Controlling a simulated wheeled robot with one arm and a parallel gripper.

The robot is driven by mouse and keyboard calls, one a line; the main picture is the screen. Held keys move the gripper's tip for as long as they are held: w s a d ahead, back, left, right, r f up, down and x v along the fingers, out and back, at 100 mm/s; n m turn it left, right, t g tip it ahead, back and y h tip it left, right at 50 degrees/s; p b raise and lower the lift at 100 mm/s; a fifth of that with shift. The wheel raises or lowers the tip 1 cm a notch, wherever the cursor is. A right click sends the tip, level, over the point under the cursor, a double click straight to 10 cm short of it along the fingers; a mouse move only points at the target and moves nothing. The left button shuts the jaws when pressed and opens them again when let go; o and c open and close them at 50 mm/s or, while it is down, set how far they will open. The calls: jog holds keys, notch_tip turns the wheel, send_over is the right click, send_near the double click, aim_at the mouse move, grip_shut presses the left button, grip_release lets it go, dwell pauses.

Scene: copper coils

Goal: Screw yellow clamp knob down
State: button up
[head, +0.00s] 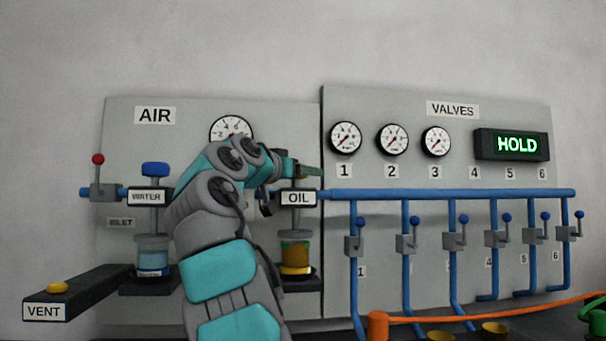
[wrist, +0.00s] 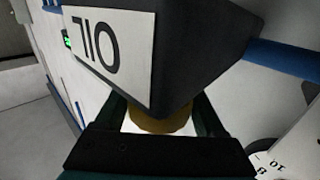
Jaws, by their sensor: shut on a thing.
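The yellow clamp knob (wrist: 160,122) shows between the two dark green fingers of my gripper (wrist: 160,112) in the wrist view, against the block labelled OIL (wrist: 185,50), which appears upside down there. My gripper is shut on the knob. In the head view my gripper (head: 303,171) is just above the OIL block (head: 299,198), and the knob is mostly hidden by it. A glass cup with amber oil (head: 296,249) hangs below the block. I cannot tell how far the knob is turned.
The WATER unit with a blue knob (head: 155,169) stands to the left. A red-tipped lever (head: 98,159) and a black VENT arm with a yellow button (head: 58,287) are farther left. A blue pipe (head: 450,194) with several valve levers runs to the right. A display (head: 515,145) reads HOLD.

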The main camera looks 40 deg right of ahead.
jog(key=o, duration=1.3)
jog(key=shift+o, duration=0.2)
jog(key=shift+b+v, duration=0.9)
jog(key=shift+v, duration=3)
